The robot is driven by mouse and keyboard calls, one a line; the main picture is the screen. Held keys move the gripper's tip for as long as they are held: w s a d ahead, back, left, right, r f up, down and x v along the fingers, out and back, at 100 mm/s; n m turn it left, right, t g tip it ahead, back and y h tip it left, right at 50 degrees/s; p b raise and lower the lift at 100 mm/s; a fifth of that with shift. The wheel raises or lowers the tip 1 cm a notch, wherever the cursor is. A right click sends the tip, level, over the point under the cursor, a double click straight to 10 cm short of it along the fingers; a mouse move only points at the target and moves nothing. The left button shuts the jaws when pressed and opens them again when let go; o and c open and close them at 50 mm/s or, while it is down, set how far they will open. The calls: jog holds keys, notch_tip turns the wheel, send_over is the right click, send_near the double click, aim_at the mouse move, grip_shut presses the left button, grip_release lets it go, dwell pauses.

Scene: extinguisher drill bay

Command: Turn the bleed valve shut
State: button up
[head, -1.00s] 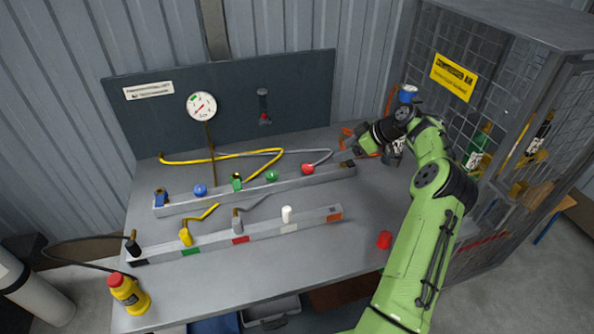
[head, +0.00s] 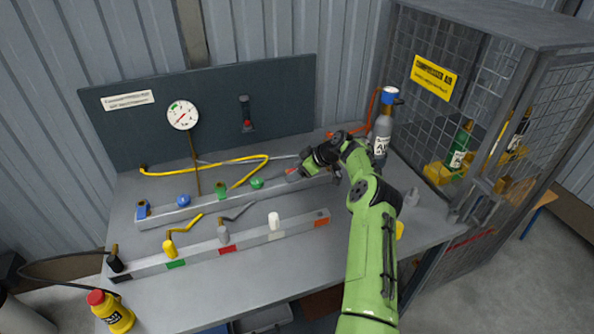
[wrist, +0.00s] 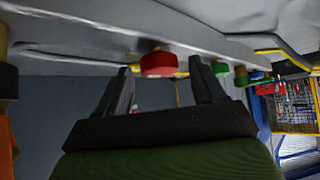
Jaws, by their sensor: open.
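A red knob (head: 291,172) sits near the right end of the rear grey rail (head: 160,217); no label names it the bleed valve. In the wrist view the red knob (wrist: 158,64) lies between and just beyond the fingertips. My gripper (wrist: 160,70) is open, one finger on each side, and I cannot tell if it touches the knob. In the head view my gripper (head: 293,176) comes in from the right at the knob and partly hides it. A round gauge (head: 182,115) with a red needle hangs on the dark back panel.
The same rail carries a green knob (head: 256,183), a green fitting (head: 221,192) and a blue knob (head: 183,200). A front rail (head: 200,253) holds hose ends and a white plug (head: 273,221). A grey cylinder (head: 381,138) stands behind my arm, beside the mesh cage (head: 440,110).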

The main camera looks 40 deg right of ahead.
jog(key=c, duration=1.1)
jog(key=shift+o, duration=0.2)
